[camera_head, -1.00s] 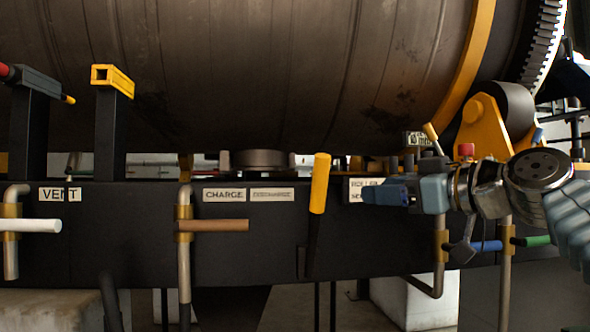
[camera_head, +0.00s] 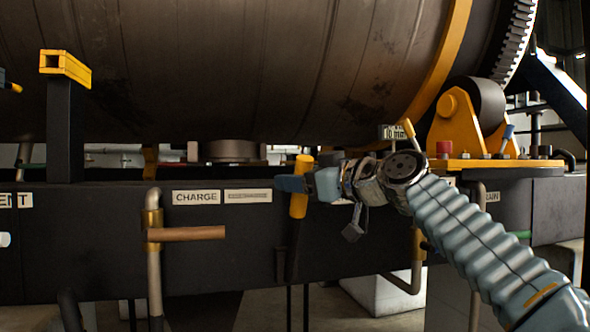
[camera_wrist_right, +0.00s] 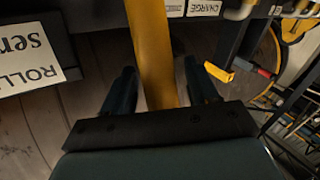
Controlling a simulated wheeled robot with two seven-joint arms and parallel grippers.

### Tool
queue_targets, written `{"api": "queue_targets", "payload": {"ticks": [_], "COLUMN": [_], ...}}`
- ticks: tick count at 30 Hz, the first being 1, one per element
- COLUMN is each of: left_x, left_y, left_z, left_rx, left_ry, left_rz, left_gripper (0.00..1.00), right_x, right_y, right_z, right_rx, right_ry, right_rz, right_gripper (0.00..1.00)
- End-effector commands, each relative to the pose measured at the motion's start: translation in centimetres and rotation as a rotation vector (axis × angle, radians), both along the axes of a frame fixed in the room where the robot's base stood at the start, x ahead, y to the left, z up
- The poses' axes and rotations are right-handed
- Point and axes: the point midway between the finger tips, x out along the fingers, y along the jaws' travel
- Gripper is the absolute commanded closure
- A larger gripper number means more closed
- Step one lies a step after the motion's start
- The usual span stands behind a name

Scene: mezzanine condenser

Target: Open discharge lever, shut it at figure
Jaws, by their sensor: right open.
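The lever with the yellow grip (camera_head: 299,200) stands up in front of the dark beam, just right of a small label (camera_head: 247,196) that I cannot read surely. My right gripper (camera_head: 290,184) is at the grip, with its fingers pointing left. In the right wrist view the yellow grip (camera_wrist_right: 152,50) runs between the two open fingers of the gripper (camera_wrist_right: 158,80), with visible gaps beside it. A small counter plate (camera_head: 393,132) shows behind my wrist; its figure is too small to read. My left gripper is not in view.
A large drum (camera_head: 220,70) fills the top. A brown handle (camera_head: 187,234) on a pipe is left of the lever, below the CHARGE label (camera_head: 196,198). A yellow-topped post (camera_head: 66,68) stands at left. A yellow roller bracket (camera_head: 455,122) is at right.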

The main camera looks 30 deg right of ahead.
Motion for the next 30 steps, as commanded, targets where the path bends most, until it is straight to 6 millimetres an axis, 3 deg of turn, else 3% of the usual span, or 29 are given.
{"api": "queue_targets", "payload": {"ticks": [12,24,30], "left_x": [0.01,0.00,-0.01], "left_y": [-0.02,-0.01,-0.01], "left_z": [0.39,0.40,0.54], "left_rx": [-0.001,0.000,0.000], "left_ry": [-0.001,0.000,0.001], "left_rz": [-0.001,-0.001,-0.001], "left_gripper": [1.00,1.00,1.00], "right_x": [1.10,1.05,0.94], "right_y": [0.35,0.35,0.33], "right_z": [-0.04,-0.01,0.12], "right_rx": [-0.001,0.000,0.000], "right_ry": [-0.001,-0.001,0.003], "right_rz": [-0.001,-0.001,-0.001], "right_gripper": [0.41,1.00,1.00]}}
